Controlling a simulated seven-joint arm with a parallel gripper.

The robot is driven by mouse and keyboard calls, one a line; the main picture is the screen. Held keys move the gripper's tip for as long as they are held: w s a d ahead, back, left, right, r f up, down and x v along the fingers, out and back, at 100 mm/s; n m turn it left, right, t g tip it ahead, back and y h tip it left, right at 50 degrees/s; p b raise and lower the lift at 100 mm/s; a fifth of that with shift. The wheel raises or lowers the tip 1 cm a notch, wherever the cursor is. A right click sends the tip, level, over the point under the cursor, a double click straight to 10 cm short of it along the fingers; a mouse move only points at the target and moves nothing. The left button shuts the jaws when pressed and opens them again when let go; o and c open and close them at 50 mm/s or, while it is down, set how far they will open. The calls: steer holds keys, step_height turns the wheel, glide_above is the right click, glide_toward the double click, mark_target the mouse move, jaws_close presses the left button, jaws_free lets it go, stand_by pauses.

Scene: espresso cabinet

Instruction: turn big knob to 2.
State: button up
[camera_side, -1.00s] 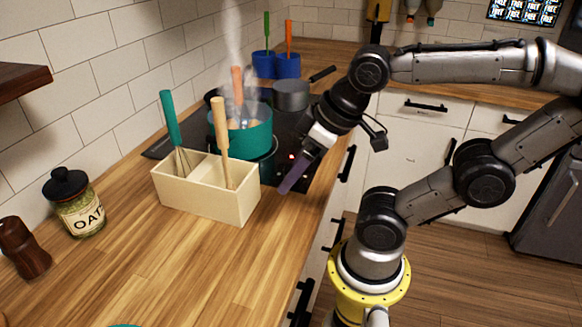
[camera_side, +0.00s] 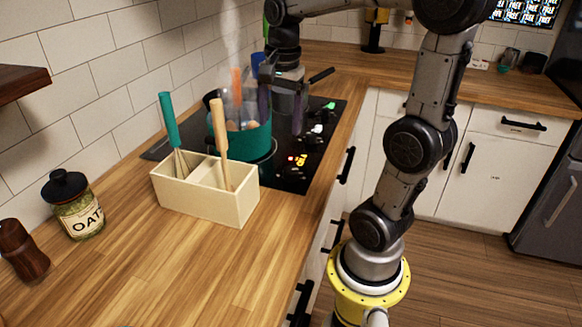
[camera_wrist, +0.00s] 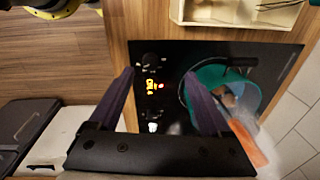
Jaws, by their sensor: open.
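The black stove panel (camera_side: 290,180) carries an orange lit display (camera_side: 298,160), a white light (camera_side: 317,129) and a green light (camera_side: 330,105). In the wrist view a dark round knob (camera_wrist: 150,60) sits beside the orange display (camera_wrist: 151,86). A white-lit spot (camera_wrist: 152,127) lies on the same strip. I cannot tell which control is the big knob, or read its setting. My gripper (camera_side: 281,128) is open, with two purple fingers pointing down over the stove. In the wrist view my gripper (camera_wrist: 160,74) spans the control strip, apparently holding nothing.
A steaming teal pot (camera_side: 253,140) with food in it stands close to my fingers; its rim shows in the wrist view (camera_wrist: 192,88). A cream utensil box (camera_side: 220,205) stands in front of the stove. The front wooden counter (camera_side: 170,270) has free room.

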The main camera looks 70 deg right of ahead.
steer(key=m, duration=0.2)
glide_above(291, 169)
step_height(291, 169, down, 3)
steer(key=shift+g, duration=0.4)
step_height(291, 169, down, 14)
steer(key=shift+r, duration=0.25)
steer(key=shift+c, duration=0.4)
jaws_close()
